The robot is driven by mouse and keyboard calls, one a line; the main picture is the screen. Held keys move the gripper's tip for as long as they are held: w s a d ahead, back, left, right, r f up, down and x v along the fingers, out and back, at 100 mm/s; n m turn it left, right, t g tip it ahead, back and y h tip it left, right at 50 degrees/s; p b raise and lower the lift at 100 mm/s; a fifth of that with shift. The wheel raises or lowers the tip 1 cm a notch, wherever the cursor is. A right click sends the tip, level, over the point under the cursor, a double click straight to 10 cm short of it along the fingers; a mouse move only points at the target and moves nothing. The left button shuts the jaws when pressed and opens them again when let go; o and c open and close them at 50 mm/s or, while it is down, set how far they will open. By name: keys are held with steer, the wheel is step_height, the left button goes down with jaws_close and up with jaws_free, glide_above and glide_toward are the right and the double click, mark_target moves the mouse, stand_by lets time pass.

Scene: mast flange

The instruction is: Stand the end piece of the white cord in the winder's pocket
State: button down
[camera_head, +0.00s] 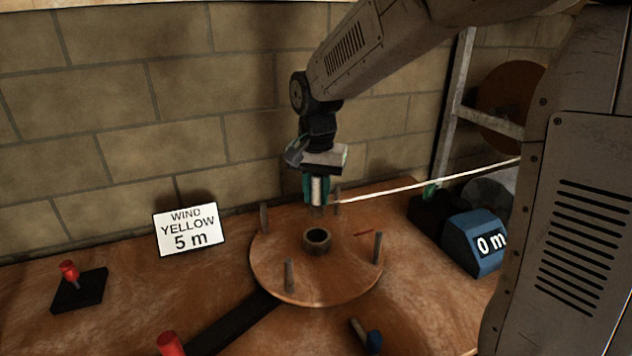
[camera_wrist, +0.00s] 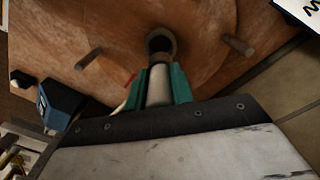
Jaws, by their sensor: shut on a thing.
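My gripper (camera_head: 317,192) has teal fingers and is shut on the end piece, a pale upright cylinder (camera_wrist: 158,86) between them. The white cord (camera_head: 430,186) runs from there to the right, until my own arm hides it. The winder (camera_head: 335,283) is a round wooden disc with several upright pegs. Its pocket seems to be the dark ring-shaped socket (camera_head: 317,239) at its centre. In the head view my gripper is above and behind this socket. In the wrist view the socket (camera_wrist: 160,42) shows just past the end piece; the gap between them is hard to judge.
A counter reading "0 m" (camera_head: 478,243) stands right of the winder. A sign (camera_head: 191,229) reads "WIND YELLOW 5 m". A red-knobbed device (camera_head: 70,272) sits at left, another red knob (camera_head: 170,345) in front. A peg (camera_head: 338,199) stands close by my gripper. A brick wall is behind.

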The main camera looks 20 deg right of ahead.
steer(key=shift+f, duration=4.2)
steer(key=c, duration=1.1)
jaws_free()
steer(key=shift+r, duration=0.15)
step_height(320, 180, up, 8)
steer(key=shift+f, duration=0.2)
